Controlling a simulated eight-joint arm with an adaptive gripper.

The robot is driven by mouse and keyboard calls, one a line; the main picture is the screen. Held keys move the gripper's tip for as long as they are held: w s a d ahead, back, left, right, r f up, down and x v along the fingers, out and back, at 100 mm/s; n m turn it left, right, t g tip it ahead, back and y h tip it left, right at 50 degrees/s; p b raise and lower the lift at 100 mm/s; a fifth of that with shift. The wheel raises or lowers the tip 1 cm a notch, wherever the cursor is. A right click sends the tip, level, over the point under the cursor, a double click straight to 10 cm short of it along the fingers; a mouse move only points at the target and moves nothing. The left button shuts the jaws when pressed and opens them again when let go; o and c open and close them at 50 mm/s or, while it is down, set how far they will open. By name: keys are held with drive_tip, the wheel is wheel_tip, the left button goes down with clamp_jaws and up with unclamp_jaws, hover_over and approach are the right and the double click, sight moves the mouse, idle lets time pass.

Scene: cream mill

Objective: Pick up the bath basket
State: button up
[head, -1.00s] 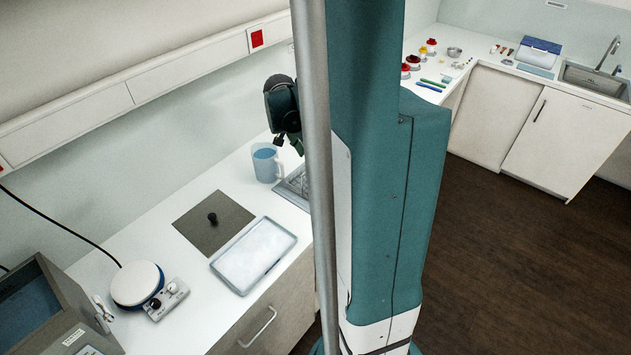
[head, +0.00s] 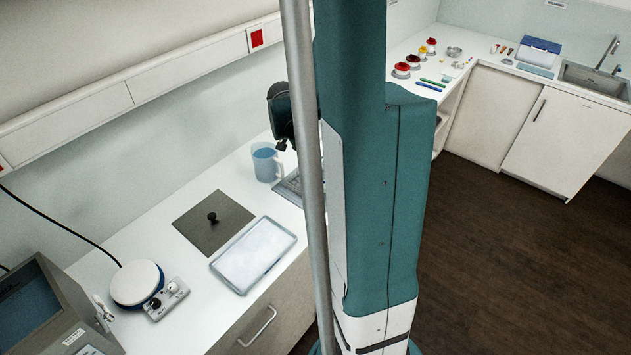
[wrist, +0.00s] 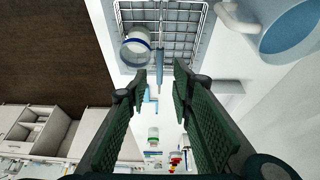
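The bath basket (wrist: 168,14) is a wire-grid basket at the top of the wrist view. A white cup-like vessel with a blue rim (wrist: 136,50) shows at its left side. A slim blue-grey upright piece (wrist: 159,68) shows at the basket's near edge, in line with the gap between my fingers; I cannot tell if it is the basket's handle. My gripper (wrist: 161,82) is open, with dark green pads apart and nothing visibly clamped. In the head view, wire mesh (head: 291,186) shows beside the column, which hides the rest, and my gripper is mostly hidden.
A blue-filled jug (head: 266,163) stands close to the basket; it also shows at the wrist view's upper right (wrist: 292,28). A grey mat (head: 213,225) with a black knob, a white tray (head: 254,255) and a hotplate stirrer (head: 138,283) occupy the counter. A side counter holds red-topped items.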

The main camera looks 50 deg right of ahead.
sight(314, 163)
drive_tip(key=shift+x, duration=2.5)
drive_tip(key=shift+a+f, duration=0.15)
drive_tip(key=shift+f, duration=0.2)
drive_tip(key=shift+c, duration=0.3)
clamp_jaws()
